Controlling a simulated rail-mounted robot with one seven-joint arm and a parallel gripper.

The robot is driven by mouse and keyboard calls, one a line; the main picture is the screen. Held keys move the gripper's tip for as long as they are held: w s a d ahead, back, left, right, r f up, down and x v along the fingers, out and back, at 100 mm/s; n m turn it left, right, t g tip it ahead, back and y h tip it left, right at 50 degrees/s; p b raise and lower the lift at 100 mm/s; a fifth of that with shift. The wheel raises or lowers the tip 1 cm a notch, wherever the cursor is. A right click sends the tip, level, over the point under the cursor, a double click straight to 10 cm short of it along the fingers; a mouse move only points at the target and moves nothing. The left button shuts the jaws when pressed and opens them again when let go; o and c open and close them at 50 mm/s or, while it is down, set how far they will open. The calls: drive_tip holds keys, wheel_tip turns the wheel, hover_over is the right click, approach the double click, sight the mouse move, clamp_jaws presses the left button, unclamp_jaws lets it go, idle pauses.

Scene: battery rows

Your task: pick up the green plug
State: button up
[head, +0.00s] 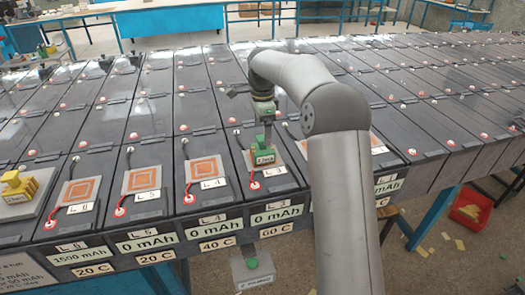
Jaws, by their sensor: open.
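The green plug (264,157) is a small green block with a dark label on its front. It sits on a pale pad on the battery labelled L 3, in the front row. My gripper (267,138) points down from above and is right over the plug, its fingertips at or just above the plug's top. The gripper is open. The view is too small to tell whether the fingers reach down beside the plug or touch it. My arm covers the area to the right of the plug.
A yellow plug (16,188) stands on a grey plate at far left. Pads with orange squares (82,190) and red cables lie on neighbouring front batteries. A red crate (470,208) is on the floor right.

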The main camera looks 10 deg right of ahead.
sight(262, 137)
drive_tip(key=shift+f+p, duration=1)
drive_tip(key=shift+f, duration=2.8)
drive_tip(key=c, duration=1.3)
drive_tip(key=shift+r, duration=0.1)
drive_tip(key=shift+r, duration=0.55)
drive_tip(key=s+a+r+b, duration=0.1)
drive_tip(key=s+r+b, duration=0.4)
drive_tip(key=s+r, duration=0.6)
drive_tip(key=s, duration=0.3)
drive_tip(key=shift+a+r, duration=0.15)
drive_tip(key=shift+r, duration=0.25)
